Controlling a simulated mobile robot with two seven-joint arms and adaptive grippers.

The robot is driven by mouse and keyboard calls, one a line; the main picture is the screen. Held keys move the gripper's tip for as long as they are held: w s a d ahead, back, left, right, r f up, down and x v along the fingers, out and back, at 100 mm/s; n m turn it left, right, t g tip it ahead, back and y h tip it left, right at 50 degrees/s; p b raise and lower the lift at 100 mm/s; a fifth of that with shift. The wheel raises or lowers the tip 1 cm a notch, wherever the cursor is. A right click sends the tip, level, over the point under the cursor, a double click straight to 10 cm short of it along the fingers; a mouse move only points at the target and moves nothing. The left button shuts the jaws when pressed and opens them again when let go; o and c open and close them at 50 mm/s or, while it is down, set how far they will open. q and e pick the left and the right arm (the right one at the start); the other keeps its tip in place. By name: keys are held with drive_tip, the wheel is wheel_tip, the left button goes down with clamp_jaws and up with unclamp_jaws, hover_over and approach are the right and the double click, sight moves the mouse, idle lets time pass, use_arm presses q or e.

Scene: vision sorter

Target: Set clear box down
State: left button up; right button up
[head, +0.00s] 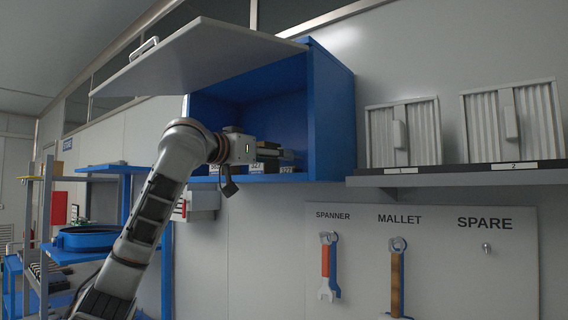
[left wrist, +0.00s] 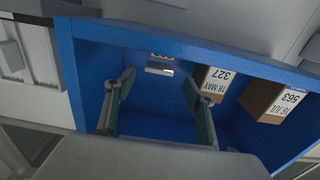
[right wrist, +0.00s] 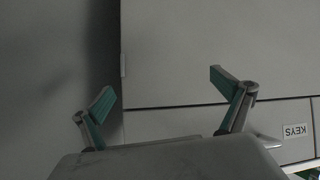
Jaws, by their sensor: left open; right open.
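My left gripper (left wrist: 158,82) is open, its two fingers reaching into the blue cabinet (head: 332,110). A small greyish, see-through-looking box (left wrist: 160,66) with a label at its top edge shows beyond and between the fingertips; I cannot tell whether they touch it. In the head view the left arm reaches the cabinet opening, and its fingers are hard to make out against the dark boxes. My right gripper (right wrist: 161,84) is open and empty, facing a plain grey panel; it is not in the head view.
The cabinet's flap door (head: 200,60) is raised above my left arm. Two ribbed containers stand on the shelf (head: 450,178) at right, above a tool board (head: 440,260).

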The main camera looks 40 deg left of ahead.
use_arm(q)
drive_tip(key=s, duration=0.4)
drive_tip(key=shift+d, duration=0.25)
drive_tip(key=shift+f, duration=0.1)
idle(0.3)
